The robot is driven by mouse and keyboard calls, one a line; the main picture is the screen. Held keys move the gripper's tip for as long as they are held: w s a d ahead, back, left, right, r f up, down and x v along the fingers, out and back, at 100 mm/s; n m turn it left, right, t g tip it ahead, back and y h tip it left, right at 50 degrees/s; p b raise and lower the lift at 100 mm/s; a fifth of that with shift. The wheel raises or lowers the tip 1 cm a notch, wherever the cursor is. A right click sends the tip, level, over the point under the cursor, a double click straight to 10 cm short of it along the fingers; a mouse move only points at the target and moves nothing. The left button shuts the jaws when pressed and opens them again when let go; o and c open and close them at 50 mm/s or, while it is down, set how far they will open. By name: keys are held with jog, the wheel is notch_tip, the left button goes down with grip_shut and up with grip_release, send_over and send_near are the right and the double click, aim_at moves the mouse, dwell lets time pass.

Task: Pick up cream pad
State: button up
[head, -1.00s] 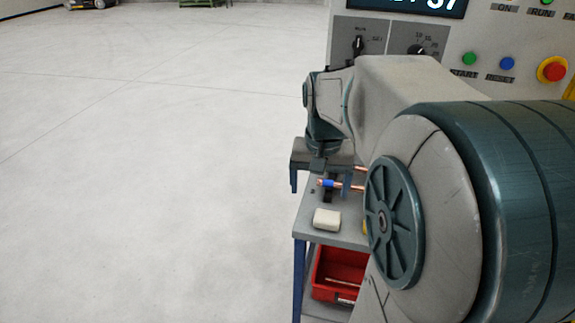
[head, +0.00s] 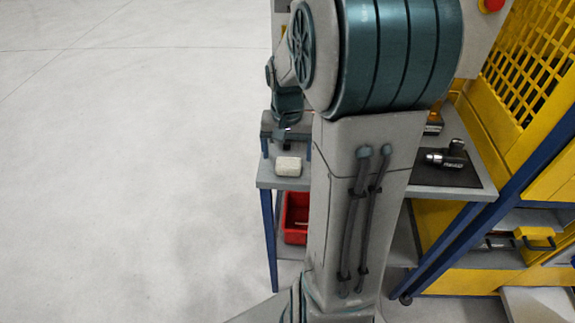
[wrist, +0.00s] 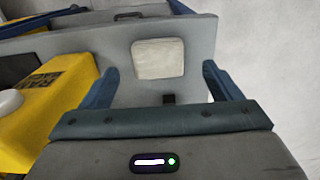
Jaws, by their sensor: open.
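The cream pad (head: 288,166) is a pale, rounded block lying flat on the grey bench top near its left end. It also shows in the wrist view (wrist: 158,58), upper middle, in full view. My gripper (head: 286,150) is just behind the pad in the head view, partly hidden by my arm. In the wrist view my gripper (wrist: 160,68) has two blue fingers spread wide, one on each side of the pad in the picture. Nothing is held. I see no contact with the pad.
The grey bench (head: 265,183) has a red bin (head: 296,218) on its lower shelf. A black-and-silver tool (head: 446,158) lies on a dark mat to the right. A yellow box (wrist: 62,100) stands left of my gripper in the wrist view. Open floor lies left.

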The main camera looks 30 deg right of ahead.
aim_at(288, 163)
notch_tip(288, 163, down, 4)
jog(key=shift+d+r, duration=0.15)
jog(key=shift+r, duration=0.1)
jog(key=c, duration=1.1)
